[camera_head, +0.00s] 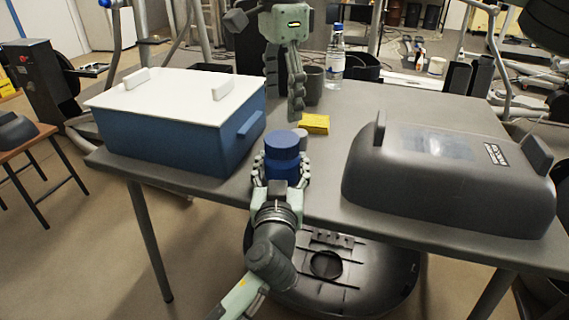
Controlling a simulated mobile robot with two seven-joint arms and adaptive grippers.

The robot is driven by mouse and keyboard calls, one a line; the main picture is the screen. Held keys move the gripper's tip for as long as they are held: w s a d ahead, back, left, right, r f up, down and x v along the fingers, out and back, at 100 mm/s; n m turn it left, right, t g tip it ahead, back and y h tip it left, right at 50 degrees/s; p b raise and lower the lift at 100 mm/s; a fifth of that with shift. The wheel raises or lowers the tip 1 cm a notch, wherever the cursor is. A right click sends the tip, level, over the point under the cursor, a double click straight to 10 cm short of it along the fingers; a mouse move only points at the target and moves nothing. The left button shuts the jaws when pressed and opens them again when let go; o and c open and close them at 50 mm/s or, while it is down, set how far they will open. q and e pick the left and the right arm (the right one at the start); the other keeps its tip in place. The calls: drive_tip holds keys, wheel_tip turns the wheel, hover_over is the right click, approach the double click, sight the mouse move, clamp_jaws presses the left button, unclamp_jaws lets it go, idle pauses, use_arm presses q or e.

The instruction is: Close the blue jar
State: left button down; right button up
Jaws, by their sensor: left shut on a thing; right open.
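The blue jar (282,168) stands upright at the front edge of the grey table. My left gripper (281,160) is shut around the jar from the front, with a finger on each side. My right gripper (294,92) is open and empty, pointing down behind the jar, apart from it and above the middle of the table.
A blue box with a white lid (190,95) is at the left of the table (370,115). A large dark grey case (450,180) is at the right. A yellow block (314,124), a dark cup (313,85) and a clear bottle (335,62) stand behind the jar.

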sight(282, 138)
drive_tip(key=n, duration=0.5)
drive_tip(key=shift+a, duration=0.1)
drive_tip(key=shift+f, duration=4)
drive_tip(key=shift+c, duration=0.6)
